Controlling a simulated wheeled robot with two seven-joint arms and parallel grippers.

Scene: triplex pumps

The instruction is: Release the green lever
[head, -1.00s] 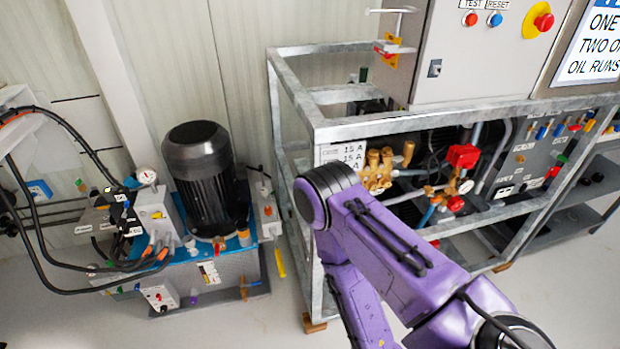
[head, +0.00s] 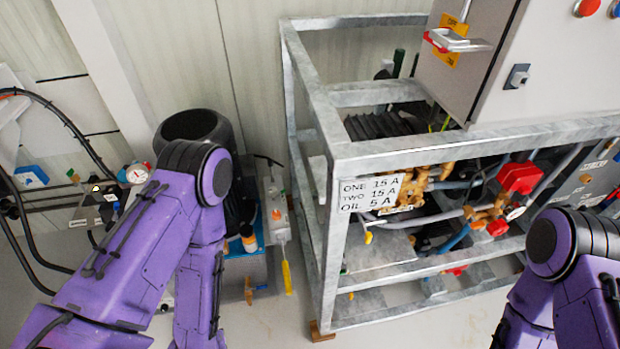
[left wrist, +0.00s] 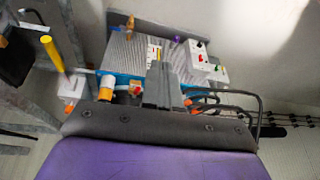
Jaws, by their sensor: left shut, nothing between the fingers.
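I cannot make out a green lever clearly in either current view. My left arm covers much of the pump unit with the black motor (head: 192,124) in the head view. My left gripper (left wrist: 158,84) shows in the left wrist view as two grey fingers close together, shut and empty. It is seen against the grey ribbed tank (left wrist: 183,60) of a pump unit; I cannot tell whether it touches anything. In the head view the left gripper is hidden. My right gripper is outside both views; only part of the right arm shows at the lower right.
A galvanised frame (head: 333,150) with a grey control cabinet (head: 487,75) and red-handled brass valves (head: 519,177) stands right of the unit. A yellow handle (head: 286,278) hangs near the frame's left side and shows in the left wrist view (left wrist: 53,53). Bare floor lies in front.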

